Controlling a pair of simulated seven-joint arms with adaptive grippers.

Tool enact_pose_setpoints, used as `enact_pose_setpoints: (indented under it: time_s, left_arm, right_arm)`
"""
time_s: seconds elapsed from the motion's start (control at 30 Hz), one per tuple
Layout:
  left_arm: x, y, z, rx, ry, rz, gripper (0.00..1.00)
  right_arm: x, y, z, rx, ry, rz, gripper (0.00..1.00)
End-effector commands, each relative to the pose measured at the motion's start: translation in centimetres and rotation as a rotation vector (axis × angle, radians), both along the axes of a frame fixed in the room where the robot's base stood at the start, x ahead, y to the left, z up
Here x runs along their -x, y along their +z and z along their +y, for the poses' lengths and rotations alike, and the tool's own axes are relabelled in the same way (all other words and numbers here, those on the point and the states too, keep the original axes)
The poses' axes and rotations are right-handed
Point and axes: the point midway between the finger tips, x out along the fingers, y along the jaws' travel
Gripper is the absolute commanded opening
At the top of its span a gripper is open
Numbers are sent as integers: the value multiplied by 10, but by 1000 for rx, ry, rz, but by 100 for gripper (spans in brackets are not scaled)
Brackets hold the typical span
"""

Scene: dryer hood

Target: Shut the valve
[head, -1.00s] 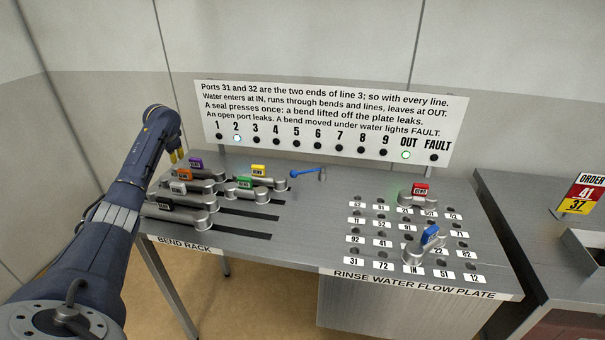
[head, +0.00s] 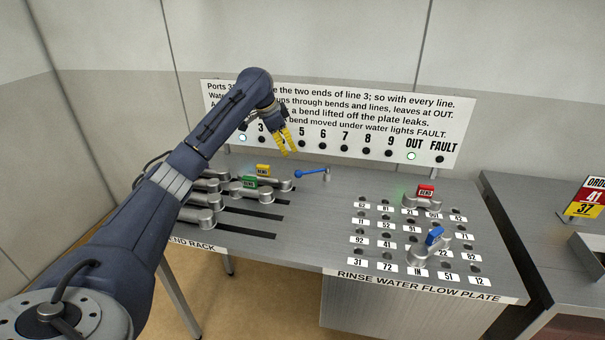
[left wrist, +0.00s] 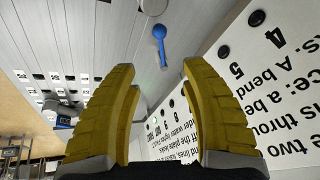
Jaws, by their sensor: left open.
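The valve has a blue lever handle (head: 310,174) with a rounded end, lying roughly flat on a short post at the back of the bench, below the sign. In the left wrist view the blue handle (left wrist: 159,38) shows beyond the gap between my fingers. My left gripper (head: 288,146) has yellow fingers and is open and empty. It hangs in front of the sign, above and a little left of the handle, apart from it. In the left wrist view its fingers (left wrist: 160,85) are spread. My right gripper is not in view.
The sign (head: 335,120) stands close behind my left gripper; lamps 2 and OUT are lit. Bends with yellow (head: 263,170) and green (head: 250,182) tags lie on the rack at left. Bends with red (head: 426,190) and blue (head: 434,235) tags sit on the flow plate.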

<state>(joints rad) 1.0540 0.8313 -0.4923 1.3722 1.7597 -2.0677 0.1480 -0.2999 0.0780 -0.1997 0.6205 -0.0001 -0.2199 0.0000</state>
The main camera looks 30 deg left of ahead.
Motion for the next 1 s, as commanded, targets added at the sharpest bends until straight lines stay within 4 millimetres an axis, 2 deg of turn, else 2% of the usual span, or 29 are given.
enact_pose_setpoints:
  time_s: [0.6,0.8,1.0]
  left_arm:
    - [-44,-99,-13,4,3,2,46]
    - [-55,-124,-16,3,3,2,46]
    - [-63,-140,-17,2,4,0,46]
  right_arm:
    - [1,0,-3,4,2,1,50]
    - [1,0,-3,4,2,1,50]
    - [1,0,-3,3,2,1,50]
